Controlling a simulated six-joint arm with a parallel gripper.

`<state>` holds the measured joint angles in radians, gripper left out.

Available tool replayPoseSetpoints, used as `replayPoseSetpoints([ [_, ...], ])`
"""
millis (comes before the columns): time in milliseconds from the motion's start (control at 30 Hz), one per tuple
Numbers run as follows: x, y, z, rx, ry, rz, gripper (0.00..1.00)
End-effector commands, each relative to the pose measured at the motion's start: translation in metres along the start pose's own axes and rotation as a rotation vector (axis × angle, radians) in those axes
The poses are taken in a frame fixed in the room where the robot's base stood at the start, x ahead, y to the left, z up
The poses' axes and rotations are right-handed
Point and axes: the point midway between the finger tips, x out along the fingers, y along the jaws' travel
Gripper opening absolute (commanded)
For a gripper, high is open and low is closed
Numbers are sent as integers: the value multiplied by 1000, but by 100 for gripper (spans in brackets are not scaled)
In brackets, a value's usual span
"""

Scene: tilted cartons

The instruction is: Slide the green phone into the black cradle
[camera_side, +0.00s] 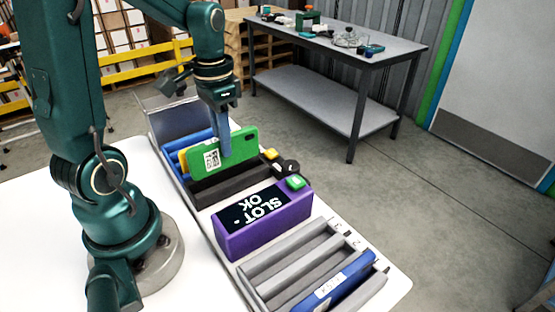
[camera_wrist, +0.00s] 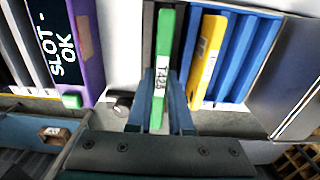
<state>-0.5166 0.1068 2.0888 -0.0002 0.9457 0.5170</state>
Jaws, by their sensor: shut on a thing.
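The green phone (camera_side: 238,148) stands on its long edge, with a white code label on its face. My gripper (camera_side: 224,146) is shut on it from above, near the middle. In the wrist view the phone (camera_wrist: 166,45) shows edge-on with a "T425" label, between the two fingers of my gripper (camera_wrist: 160,115). The black cradle (camera_side: 232,184) is directly below the phone. The phone's lower edge meets the cradle's top in the side view; I cannot tell how deep it sits. Dark cradle walls (camera_wrist: 181,35) show beside the phone in the wrist view.
A blue rack (camera_side: 172,148) holding a yellow phone (camera_wrist: 207,55) is beside the cradle. A purple box (camera_side: 268,225) with a "SLOT - OK" screen stands on the other side. A grey rack (camera_side: 262,292) with a blue phone (camera_side: 335,284) is nearer the camera. A black knob (camera_side: 288,167) sits at the cradle's end.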

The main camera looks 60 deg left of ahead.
Motion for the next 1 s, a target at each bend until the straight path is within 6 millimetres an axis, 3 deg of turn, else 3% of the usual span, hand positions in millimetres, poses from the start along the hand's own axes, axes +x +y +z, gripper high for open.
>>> replayPoseSetpoints([
  [500,33,0,0,0,-2,1,0],
  [1000,41,0,0,0,0,0,0],
])
